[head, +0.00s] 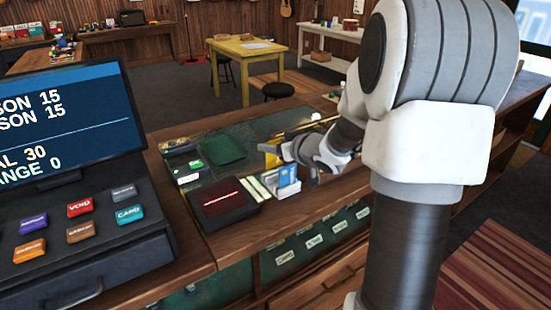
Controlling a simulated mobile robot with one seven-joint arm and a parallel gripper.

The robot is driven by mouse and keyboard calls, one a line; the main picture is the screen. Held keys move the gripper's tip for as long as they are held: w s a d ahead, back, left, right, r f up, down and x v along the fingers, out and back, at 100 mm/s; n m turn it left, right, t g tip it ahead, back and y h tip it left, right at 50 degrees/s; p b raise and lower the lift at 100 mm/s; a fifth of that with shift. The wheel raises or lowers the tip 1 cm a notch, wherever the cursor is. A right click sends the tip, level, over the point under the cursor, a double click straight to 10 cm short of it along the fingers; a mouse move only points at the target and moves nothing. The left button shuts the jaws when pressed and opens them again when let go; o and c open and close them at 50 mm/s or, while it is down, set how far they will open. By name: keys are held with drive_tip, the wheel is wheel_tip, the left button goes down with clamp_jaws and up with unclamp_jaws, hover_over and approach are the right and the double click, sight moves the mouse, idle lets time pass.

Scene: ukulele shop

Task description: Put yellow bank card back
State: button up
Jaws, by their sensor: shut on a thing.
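The yellow bank card (270,148) shows at the tip of my gripper (284,151). My gripper is shut on it and holds it above the counter (340,181), pointing left. The fingers are small in the head view and partly hide the card. Just below and in front of the gripper, a white card holder (287,192) stands on the counter with a blue card (288,174) upright in it. My arm covers the area to the right of the holder.
A dark card reader with a red light (222,201) and pale strips (259,188) sit left of the holder. A green mat (223,149) lies behind them. The cash register (75,215) stands at the left. A yellow table (250,48) is farther back.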

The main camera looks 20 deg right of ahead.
sight(275, 157)
drive_tip(key=shift+s+f+b, duration=0.15)
drive_tip(key=shift+f+b, duration=0.25)
drive_tip(key=shift+f, duration=0.75)
drive_tip(key=shift+s+f+b, duration=0.1)
drive_tip(key=shift+f+b, duration=0.25)
drive_tip(key=shift+f, duration=0.8)
clamp_jaws()
drive_tip(key=o, duration=1)
unclamp_jaws()
drive_tip(key=o, duration=0.4)
drive_tip(key=shift+w+d, duration=0.1)
drive_tip(key=shift+w, duration=0.1)
drive_tip(key=shift+o, duration=0.2)
drive_tip(key=shift+r, duration=0.15)
